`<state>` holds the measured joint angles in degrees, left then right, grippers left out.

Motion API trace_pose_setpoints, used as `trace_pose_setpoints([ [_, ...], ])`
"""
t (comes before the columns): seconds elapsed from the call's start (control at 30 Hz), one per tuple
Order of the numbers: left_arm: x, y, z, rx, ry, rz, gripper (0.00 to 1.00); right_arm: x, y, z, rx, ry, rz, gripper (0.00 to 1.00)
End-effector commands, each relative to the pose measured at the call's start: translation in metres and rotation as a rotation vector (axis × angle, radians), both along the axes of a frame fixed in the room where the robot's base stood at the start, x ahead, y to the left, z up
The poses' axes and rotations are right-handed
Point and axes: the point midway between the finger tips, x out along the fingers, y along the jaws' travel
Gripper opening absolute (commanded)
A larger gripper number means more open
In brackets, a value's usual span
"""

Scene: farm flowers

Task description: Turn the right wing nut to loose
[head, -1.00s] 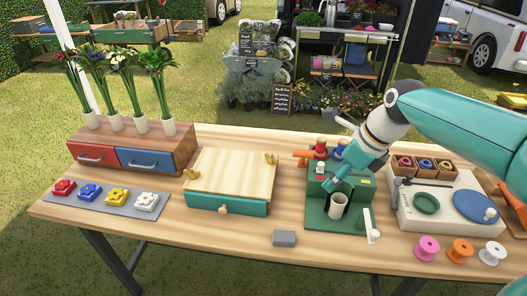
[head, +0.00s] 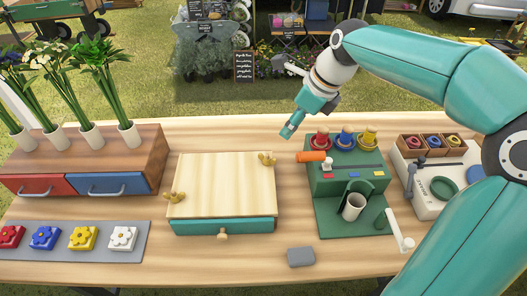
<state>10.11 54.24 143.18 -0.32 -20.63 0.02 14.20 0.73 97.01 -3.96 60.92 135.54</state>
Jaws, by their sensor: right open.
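The right wing nut (head: 267,159) is brass and stands at the back right corner of a pale wooden board (head: 222,190). The board lies on a teal box with a drawer (head: 225,227). The left wing nut (head: 175,196) sits near the board's front left corner. My right gripper (head: 287,133) is open and empty, in the air above and to the right of the right wing nut, apart from it. My left gripper does not show.
Right of the board stands a green station (head: 320,212) with coloured knobs, an orange handle (head: 311,156) and a white cup (head: 353,207). A grey block (head: 301,257) lies in front. Left are a drawer chest (head: 150,150) with flower vases and a grey mat (head: 62,253) with flower blocks.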

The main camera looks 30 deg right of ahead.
Motion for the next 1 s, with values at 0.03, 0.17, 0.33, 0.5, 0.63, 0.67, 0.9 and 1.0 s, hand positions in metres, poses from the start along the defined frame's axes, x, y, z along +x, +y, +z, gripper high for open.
trace_pose_setpoints([
  [0.03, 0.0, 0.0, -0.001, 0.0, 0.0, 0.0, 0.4, 0.003, 0.002, -0.008, 0.0, 0.004, 0.003, 0.49],
  [0.17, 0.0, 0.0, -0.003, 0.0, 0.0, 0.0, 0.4, 0.011, 0.007, -0.03, 0.001, 0.005, 0.005, 0.49],
  [0.33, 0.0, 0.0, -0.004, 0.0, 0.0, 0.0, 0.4, 0.023, 0.014, -0.065, 0.002, 0.007, 0.005, 0.49],
  [0.5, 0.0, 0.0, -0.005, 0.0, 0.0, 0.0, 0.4, 0.036, 0.021, -0.098, 0.001, 0.005, 0.005, 0.49],
  [0.63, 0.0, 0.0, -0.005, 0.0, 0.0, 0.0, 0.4, 0.044, 0.025, -0.119, 0.001, 0.004, 0.004, 0.49],
  [0.67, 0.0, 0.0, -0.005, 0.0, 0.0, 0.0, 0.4, 0.045, 0.026, -0.124, 0.001, 0.005, 0.005, 0.49],
  [0.9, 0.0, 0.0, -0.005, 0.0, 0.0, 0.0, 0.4, 0.053, 0.029, -0.142, 0.0, 0.001, 0.004, 0.49],
  [1.0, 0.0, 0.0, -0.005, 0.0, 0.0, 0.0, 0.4, 0.053, 0.03, -0.144, -0.001, 0.001, 0.003, 0.49],
])
